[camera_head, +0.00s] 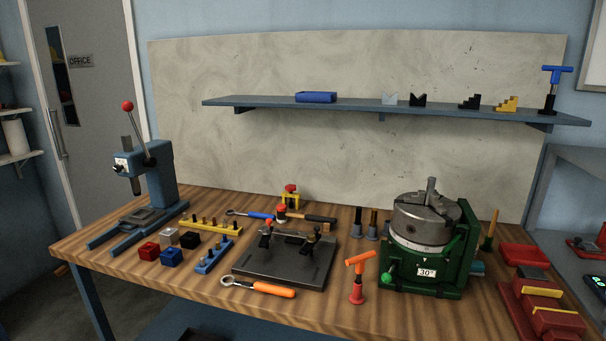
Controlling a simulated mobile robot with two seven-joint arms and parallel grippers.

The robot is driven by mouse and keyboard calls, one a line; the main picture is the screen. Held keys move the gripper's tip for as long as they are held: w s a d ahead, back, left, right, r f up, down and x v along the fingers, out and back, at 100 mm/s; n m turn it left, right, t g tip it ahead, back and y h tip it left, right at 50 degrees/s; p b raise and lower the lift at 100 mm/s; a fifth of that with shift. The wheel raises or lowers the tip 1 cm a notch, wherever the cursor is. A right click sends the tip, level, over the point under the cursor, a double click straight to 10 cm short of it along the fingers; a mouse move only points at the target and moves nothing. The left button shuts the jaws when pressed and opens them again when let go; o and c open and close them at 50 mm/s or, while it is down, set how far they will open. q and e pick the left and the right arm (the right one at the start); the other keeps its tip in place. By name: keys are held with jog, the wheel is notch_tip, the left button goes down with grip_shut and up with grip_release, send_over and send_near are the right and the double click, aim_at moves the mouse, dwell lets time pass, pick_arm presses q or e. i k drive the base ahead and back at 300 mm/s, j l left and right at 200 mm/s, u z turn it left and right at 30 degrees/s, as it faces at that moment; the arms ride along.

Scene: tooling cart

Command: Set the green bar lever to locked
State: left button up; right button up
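A green rotary table (455,262) with a grey chuck (425,215) stands at the right of the wooden bench. A bright green lever-like handle (388,275) sticks out low at the left front of its base, beside a white "30°" label (426,272). This is the only green lever-like part I can make out. It is small, and I cannot tell whether it is locked. Neither of my grippers is in view.
A blue press (160,175) stands at the left.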

aim_at(461, 232)
jog(key=i+z, duration=0.2)
jog(key=z, duration=0.15)
jog(key=i+z, duration=0.2)
jog(key=z, duration=0.15)
jog(key=i+z, duration=0.15)
jog(key=z, duration=0.2)
